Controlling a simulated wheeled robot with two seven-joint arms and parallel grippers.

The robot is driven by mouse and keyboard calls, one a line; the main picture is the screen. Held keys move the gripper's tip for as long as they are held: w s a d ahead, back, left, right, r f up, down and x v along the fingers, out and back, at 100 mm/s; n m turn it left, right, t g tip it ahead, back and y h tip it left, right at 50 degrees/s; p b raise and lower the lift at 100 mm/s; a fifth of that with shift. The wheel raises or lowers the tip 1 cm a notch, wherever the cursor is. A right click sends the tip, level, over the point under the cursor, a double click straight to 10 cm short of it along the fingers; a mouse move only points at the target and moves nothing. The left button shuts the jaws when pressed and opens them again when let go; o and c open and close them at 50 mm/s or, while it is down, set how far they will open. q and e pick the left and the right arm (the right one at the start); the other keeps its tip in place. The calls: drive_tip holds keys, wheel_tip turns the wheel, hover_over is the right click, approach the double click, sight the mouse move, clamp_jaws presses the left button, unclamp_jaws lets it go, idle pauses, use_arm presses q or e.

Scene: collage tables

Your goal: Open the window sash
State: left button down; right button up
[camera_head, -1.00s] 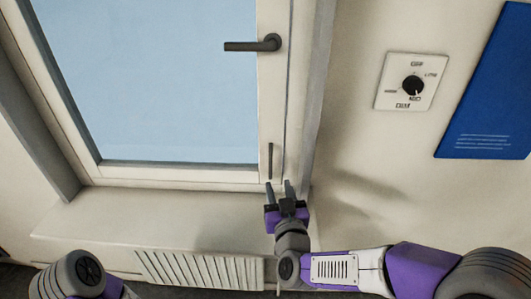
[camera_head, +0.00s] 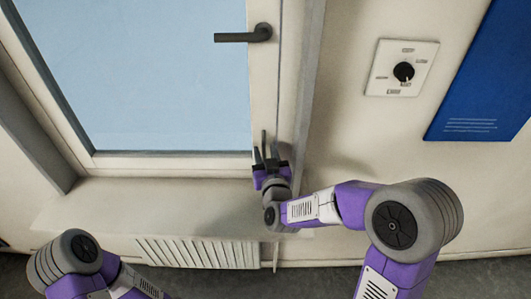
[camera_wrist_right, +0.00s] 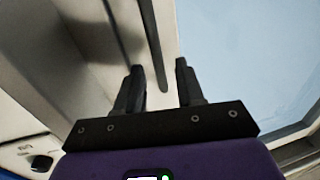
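The window sash (camera_head: 170,165) is a pale frame around a blue pane and looks closed in the head view. A dark lever handle (camera_head: 243,35) lies horizontal on its right stile, pointing left. A thin dark vertical bar (camera_head: 264,138) sits low on the same side; it also shows in the right wrist view (camera_wrist_right: 152,45). My right gripper (camera_head: 266,150) is open, with its fingertips either side of the bar's lower part in the picture. In the wrist view (camera_wrist_right: 158,68) a gap shows around the bar; contact cannot be made out. My left gripper is out of view.
A pale sill (camera_head: 140,208) runs below the window, with a slatted radiator grille (camera_head: 200,252) under it. A dial plate (camera_head: 402,68) and a blue board (camera_head: 480,90) are on the wall at right. The wall between window and dial is bare.

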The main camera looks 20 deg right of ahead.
drive_tip(key=shift+w, duration=0.1)
clamp_jaws()
idle(0.4)
